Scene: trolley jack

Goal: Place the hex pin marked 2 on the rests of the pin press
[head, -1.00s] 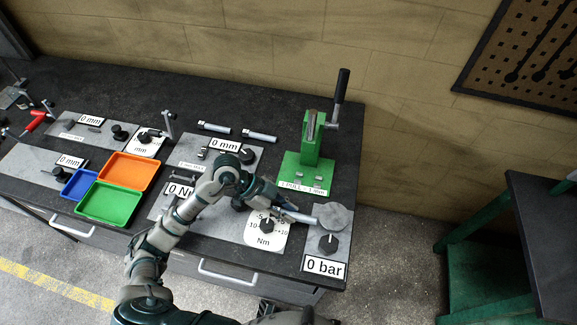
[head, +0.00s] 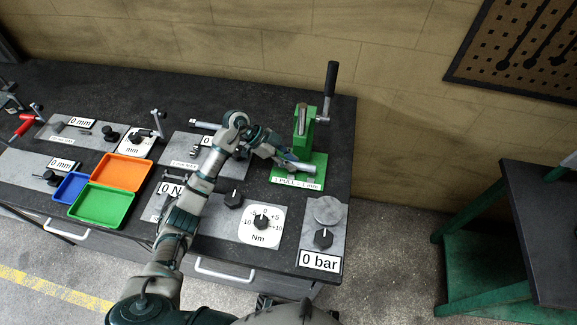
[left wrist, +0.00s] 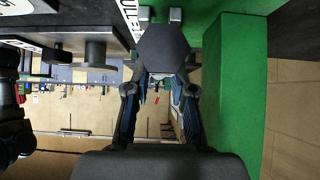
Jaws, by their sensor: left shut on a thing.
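My left gripper (head: 283,157) is shut on a grey hex pin (head: 299,166), held low over the base of the green pin press (head: 310,130). In the left wrist view the pin's dark hexagonal end (left wrist: 162,48) shows beyond my fingers (left wrist: 161,78). Two small light grey rests (left wrist: 145,13) stand at the top edge of that view, close to the hex end. I cannot tell whether the pin touches them. The pin's mark cannot be read. My right gripper is not in view.
The press column (left wrist: 235,90) rises close beside my left gripper. The press lever (head: 331,78) stands up at the back. Another pin (head: 207,125) lies behind my arm. The 0 bar panel (head: 322,235) and Nm dial (head: 261,222) are nearer the front.

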